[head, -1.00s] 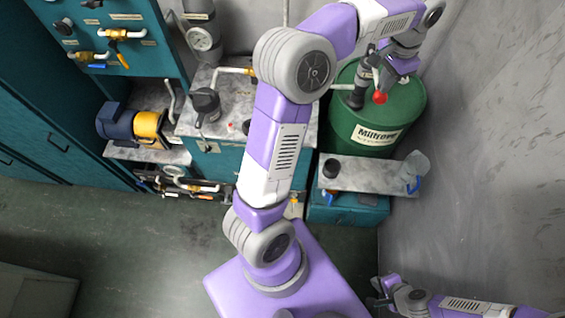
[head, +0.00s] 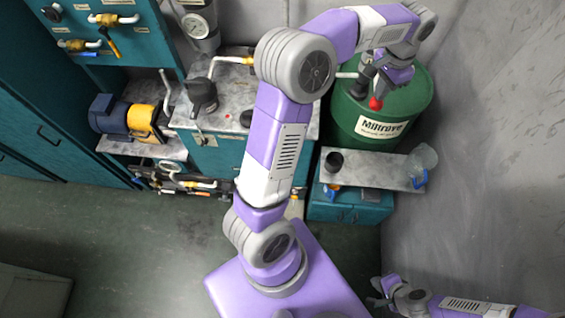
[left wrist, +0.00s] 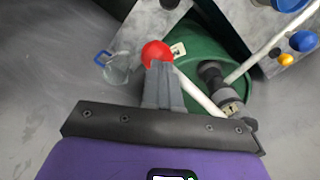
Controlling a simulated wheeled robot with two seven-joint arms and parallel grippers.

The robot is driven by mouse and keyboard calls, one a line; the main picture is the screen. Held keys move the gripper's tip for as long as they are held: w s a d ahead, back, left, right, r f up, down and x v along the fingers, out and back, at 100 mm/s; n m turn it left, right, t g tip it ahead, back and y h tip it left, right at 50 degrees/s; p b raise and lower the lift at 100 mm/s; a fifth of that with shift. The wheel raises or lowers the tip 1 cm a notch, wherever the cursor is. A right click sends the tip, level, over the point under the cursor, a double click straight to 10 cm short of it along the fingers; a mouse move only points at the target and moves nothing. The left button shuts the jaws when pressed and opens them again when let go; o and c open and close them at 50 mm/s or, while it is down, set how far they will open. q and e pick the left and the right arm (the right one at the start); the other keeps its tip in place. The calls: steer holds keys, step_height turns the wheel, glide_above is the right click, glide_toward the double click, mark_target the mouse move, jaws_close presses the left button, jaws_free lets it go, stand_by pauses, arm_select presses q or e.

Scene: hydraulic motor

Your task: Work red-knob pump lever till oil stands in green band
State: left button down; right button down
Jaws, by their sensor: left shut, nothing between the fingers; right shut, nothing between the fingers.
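The red knob (head: 375,104) is on the end of a pale lever on the dark hand pump (head: 362,84), which stands on the green drum (head: 347,122). My left gripper (head: 379,90) is shut and empty, just above the knob. In the left wrist view its closed fingertips (left wrist: 162,68) are right at the red knob (left wrist: 157,51); I cannot tell whether they touch. The lever (left wrist: 200,93) runs from the knob to the pump (left wrist: 217,82). My right gripper (head: 376,293) is shut and empty, low at the right. I cannot make out an oil level or green band.
A pale shelf (head: 378,172) in front of the drum holds a black cup (head: 333,162) and a clear jug (head: 422,160). A grey wall (head: 500,130) closes the right side. Left are a teal cabinet with a black-capped unit (head: 203,97) and a blue-yellow motor (head: 120,117).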

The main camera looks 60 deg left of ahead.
arm_select(q)
steer(key=shift+f, duration=0.25)
step_height(320, 180, up, 14)
steer(key=p, duration=1.3)
steer(key=shift+r, duration=0.25)
step_height(320, 180, down, 15)
steer(key=b, duration=0.9)
steer(key=shift+b, duration=0.35)
step_height(320, 180, up, 15)
steer(key=p, duration=1)
